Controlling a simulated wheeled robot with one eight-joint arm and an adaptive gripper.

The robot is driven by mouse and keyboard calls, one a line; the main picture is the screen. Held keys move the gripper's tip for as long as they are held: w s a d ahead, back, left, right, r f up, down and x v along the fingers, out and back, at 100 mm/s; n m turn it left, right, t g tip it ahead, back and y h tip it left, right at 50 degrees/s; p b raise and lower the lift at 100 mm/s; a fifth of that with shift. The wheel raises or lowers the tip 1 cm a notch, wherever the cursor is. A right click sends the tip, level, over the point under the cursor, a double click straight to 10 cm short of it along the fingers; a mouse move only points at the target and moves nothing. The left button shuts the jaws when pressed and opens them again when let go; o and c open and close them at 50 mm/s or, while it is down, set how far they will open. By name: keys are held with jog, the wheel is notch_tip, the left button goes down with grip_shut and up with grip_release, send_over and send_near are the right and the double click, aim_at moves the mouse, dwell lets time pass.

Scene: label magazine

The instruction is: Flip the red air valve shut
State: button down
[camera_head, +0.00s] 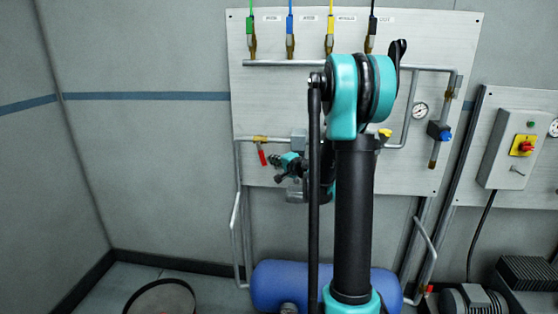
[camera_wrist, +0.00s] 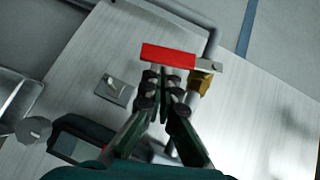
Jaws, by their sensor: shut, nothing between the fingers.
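The red air valve's lever (camera_head: 262,156) hangs down, slightly tilted, from its brass body (camera_head: 260,139) on the pipe at the lower left of the wall panel. In the wrist view the red lever (camera_wrist: 168,56) lies across the upper middle, and the brass body (camera_wrist: 200,80) is at its right end. My gripper (camera_head: 273,160) is just right of the lever in the head view. In the wrist view its fingertips (camera_wrist: 163,78) are shut and empty, close below the lever's edge. I cannot tell whether they touch it.
Grey pipes frame the panel (camera_head: 280,100), with coloured hoses along its top. A gauge (camera_head: 420,110) and a blue-knobbed fitting (camera_head: 439,131) are at right. A switch box (camera_head: 509,149) stands further right. A blue tank (camera_head: 270,284) lies below. My arm hides the panel's middle.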

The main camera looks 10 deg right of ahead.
jog(key=shift+a+f, duration=0.1)
jog(key=shift+a, duration=0.1)
jog(key=shift+w+a+f, duration=0.2)
jog(key=shift+a+f, duration=0.15)
jog(key=shift+a, duration=0.1)
jog(key=shift+w+a+f, duration=0.15)
jog(key=shift+a+f, duration=0.2)
jog(key=shift+a, duration=0.1)
jog(key=shift+d, duration=0.1)
